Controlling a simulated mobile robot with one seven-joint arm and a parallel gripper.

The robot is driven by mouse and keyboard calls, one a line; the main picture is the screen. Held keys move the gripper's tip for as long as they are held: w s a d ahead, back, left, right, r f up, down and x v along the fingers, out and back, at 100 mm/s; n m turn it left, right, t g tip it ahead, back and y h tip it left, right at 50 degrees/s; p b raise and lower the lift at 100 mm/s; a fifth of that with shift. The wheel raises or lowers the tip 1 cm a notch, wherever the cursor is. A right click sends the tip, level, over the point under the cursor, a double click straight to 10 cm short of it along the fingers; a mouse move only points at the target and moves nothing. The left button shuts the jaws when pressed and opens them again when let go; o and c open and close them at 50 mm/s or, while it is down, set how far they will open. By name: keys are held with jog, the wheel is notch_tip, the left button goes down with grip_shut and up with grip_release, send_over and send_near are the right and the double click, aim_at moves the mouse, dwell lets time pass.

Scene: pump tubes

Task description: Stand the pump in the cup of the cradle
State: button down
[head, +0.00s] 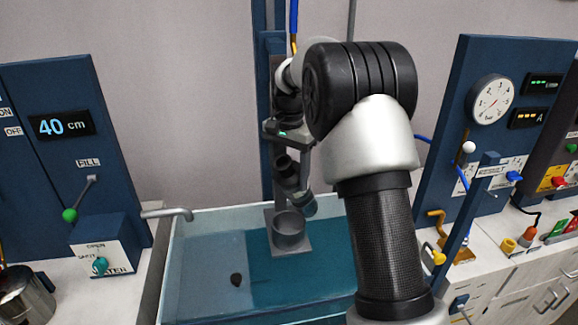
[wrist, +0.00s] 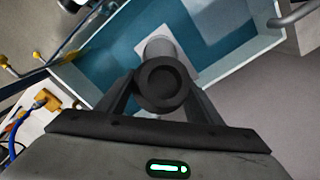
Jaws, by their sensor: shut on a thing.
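My gripper (head: 292,158) is shut on the pump (head: 287,172), a dark ringed cylinder with a blue-grey lower end. In the head view the pump hangs tilted, its lower end leaning right, just above and beside the cup's right rim. The cradle's cup (head: 289,232) is a grey open ring on a square plate in the tank. In the wrist view the pump's round dark end (wrist: 162,83) sits between both fingers, with a grey cylinder beyond it over the pale plate. I cannot tell there whether that cylinder is pump or cup.
The water tank (head: 205,222) has raised walls around the cradle. A blue upright column (head: 265,110) stands behind it. A tap (head: 168,213) reaches over the left wall. A small dark object (head: 236,280) lies in the tank. Control panels flank both sides.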

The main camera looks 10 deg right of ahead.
jog(key=shift+s+a+f, duration=0.1)
jog(key=shift+a+f, duration=0.1)
jog(key=shift+f, duration=0.25)
jog(key=shift+s+a+f, duration=0.1)
jog(key=shift+a+f, duration=0.1)
jog(key=shift+f, duration=0.25)
